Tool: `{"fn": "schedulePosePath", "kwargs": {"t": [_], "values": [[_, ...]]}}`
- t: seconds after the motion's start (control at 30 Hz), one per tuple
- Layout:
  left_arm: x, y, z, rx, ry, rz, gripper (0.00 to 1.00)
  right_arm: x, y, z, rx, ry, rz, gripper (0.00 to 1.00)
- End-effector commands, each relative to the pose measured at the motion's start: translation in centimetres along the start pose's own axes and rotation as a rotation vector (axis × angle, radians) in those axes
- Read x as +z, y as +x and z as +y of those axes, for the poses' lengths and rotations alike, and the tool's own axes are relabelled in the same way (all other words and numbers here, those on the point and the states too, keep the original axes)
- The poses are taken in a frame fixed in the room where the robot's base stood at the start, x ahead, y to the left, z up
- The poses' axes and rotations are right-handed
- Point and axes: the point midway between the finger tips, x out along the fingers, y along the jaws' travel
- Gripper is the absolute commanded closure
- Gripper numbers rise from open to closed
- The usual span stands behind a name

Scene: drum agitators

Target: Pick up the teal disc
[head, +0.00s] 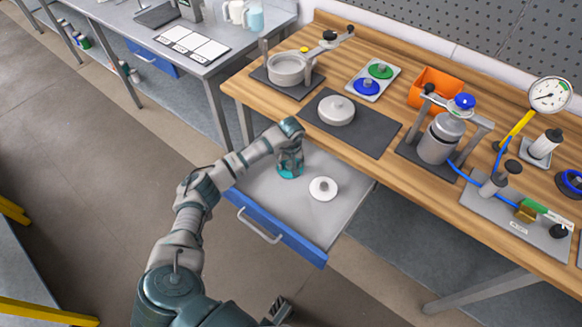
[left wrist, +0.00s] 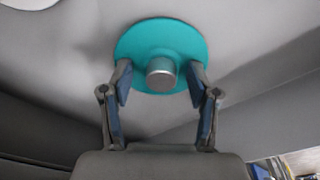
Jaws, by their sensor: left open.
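The teal disc (head: 291,172) lies in the open drawer (head: 340,215), near its back left in the head view, partly hidden by my left gripper (head: 290,162). In the left wrist view the teal disc (left wrist: 160,40) is round with a grey metal knob (left wrist: 161,73) at its centre. My left gripper (left wrist: 160,90) is open there, its two fingers on either side of the knob and overlapping the disc's near part in the picture. I cannot tell whether they touch it. My right gripper (head: 280,308) is only partly seen at the bottom edge of the head view.
A white disc with a grey knob (head: 323,188) lies in the drawer right of the teal disc. The wooden bench (head: 380,165) is above, with a dark mat (head: 365,135), a grey lid (head: 336,110), a pot (head: 288,69), an orange bin (head: 436,85) and a gauge (head: 549,94).

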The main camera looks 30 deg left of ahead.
Motion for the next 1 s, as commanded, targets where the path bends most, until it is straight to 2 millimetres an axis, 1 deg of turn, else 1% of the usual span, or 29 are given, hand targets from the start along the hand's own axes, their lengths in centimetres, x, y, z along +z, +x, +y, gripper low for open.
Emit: {"fn": "schedulePosePath", "kwargs": {"t": [0.1,0.13,0.17,0.2,0.27,0.3,0.37,0.77,0.87,1.0], "values": [[-0.1,-0.1,0.0,0.000,-0.001,0.002,0.40,-0.1,0.1,0.0,0.000,0.000,-0.002,0.60],[-0.1,-0.1,0.0,0.000,-0.001,0.002,0.42,-0.1,0.1,0.0,0.000,0.000,-0.002,0.60],[-0.1,-0.2,0.0,0.000,-0.001,0.002,0.50,-0.1,0.1,0.0,0.000,0.000,-0.001,0.60],[-0.1,-0.2,0.0,0.000,-0.001,0.002,0.60,-0.2,0.1,0.0,0.000,0.000,-0.001,0.60],[0.0,-0.2,0.1,0.000,0.000,0.002,0.75,-0.2,0.1,0.0,0.000,0.000,-0.001,0.60],[0.0,-0.2,0.1,0.000,0.000,0.002,0.85,-0.2,0.1,0.0,0.000,0.000,-0.001,0.60],[0.1,-0.2,0.2,-0.001,0.000,0.002,1.00,-0.2,0.1,0.0,0.000,0.000,0.000,0.60],[0.0,-0.3,0.1,0.000,0.001,0.000,1.00,-0.2,0.1,0.1,0.000,0.000,0.003,0.60],[-0.2,-1.1,0.1,0.002,0.000,0.003,1.00,-0.3,0.1,0.1,0.000,0.000,0.006,0.60],[-0.5,-3.0,0.1,0.002,0.001,0.005,1.00,-0.1,0.8,0.1,0.001,0.000,-0.004,0.60]]}}
